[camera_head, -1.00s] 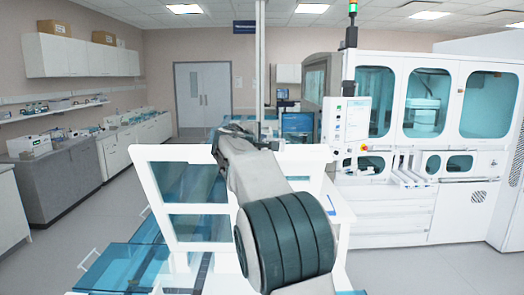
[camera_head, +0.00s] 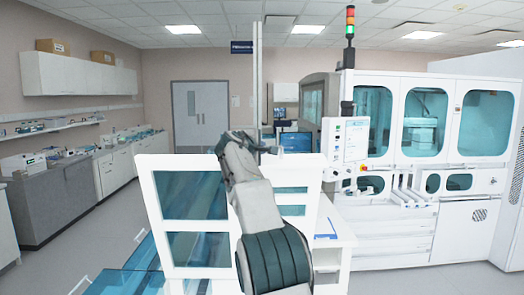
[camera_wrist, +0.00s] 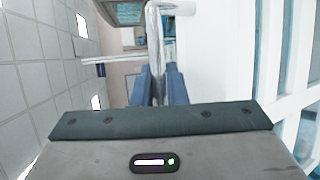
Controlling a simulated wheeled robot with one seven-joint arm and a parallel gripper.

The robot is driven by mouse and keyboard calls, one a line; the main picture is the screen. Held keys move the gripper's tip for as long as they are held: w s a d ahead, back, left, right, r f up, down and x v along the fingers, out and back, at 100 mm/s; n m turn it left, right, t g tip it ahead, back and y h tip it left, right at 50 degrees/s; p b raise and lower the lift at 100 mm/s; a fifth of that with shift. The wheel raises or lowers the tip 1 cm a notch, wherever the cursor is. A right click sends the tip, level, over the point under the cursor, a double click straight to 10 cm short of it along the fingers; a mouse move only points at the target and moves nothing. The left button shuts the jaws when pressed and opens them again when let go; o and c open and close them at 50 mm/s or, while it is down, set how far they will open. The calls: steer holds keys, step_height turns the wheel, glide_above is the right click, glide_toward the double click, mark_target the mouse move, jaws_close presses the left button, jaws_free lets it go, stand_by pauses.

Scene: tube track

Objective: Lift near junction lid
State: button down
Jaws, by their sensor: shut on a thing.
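The near junction lid (camera_head: 180,215), a white frame with teal see-through panes, stands steeply raised in the middle of the head view. My arm partly covers its right half. In the wrist view, a pale surface at the right (camera_wrist: 215,55) appears to be the lid's frame. My gripper (camera_wrist: 159,75) has its two blue fingers shut on a white bar handle (camera_wrist: 157,38), which bends toward that surface. In the head view the fingers are hidden and my arm reaches over the lid's top edge.
Teal track covers (camera_head: 112,282) lie low at the left. A white worktop (camera_head: 330,225) is right of the lid. A large white machine (camera_head: 430,200) with a screen (camera_head: 345,140) fills the right. Grey and white counters (camera_head: 60,195) line the left wall, with open floor between.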

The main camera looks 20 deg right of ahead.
stand_by(0.4)
steer(key=c, duration=1.5)
jaws_free()
steer(key=shift+w, duration=0.1)
steer(key=shift+o, duration=0.2)
steer(key=shift+a, duration=0.1)
steer(key=b+v, duration=0.6)
steer(key=v, duration=0.7)
steer(key=shift+s, duration=0.35)
steer(key=shift+a, duration=0.15)
